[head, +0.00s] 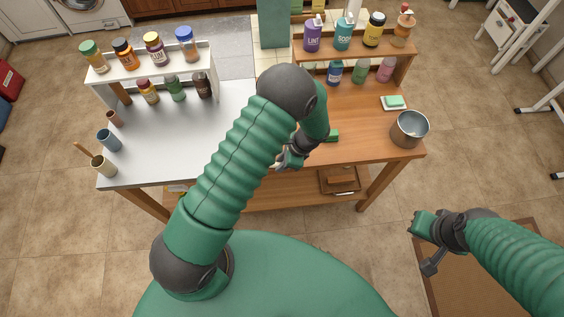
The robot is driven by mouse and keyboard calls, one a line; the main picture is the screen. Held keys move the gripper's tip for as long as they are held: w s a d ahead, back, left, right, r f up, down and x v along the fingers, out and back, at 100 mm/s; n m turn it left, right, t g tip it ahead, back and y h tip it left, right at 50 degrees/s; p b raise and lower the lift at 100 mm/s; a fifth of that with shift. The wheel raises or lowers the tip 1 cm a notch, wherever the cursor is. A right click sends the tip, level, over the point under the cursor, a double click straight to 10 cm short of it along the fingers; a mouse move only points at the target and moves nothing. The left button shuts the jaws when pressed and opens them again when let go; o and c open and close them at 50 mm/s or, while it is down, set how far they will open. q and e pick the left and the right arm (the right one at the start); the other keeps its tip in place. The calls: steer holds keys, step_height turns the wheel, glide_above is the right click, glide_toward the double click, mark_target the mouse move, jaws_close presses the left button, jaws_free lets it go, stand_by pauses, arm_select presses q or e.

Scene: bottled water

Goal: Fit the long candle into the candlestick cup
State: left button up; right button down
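I cannot make out a long candle or a candlestick cup in the head view. My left arm crosses the middle of the picture and hides part of the tabletop. My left gripper (283,162) is over the table near its front edge. It is small and partly hidden by its wrist, so I cannot tell whether it is open or holds anything. My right gripper (430,264) is low at the right, away from the table and above the floor. Its fingers are too unclear to read.
The table has a white left part (150,165) and a wooden right part (365,148). A white shelf (205,62) and a wooden shelf (400,55) hold several bottles. A metal pot (409,129) stands at right. A beige cup (103,166) with a stick is at left.

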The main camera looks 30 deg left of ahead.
arm_select(q)
steer(key=shift+o, duration=1.3)
steer(key=shift+s, duration=0.1)
steer(key=shift+r, duration=0.1)
steer(key=shift+d+r, duration=0.2)
steer(key=shift+r, duration=0.1)
steer(key=b+v, duration=0.1)
steer(key=v, duration=1.5)
steer(key=shift+o, duration=0.2)
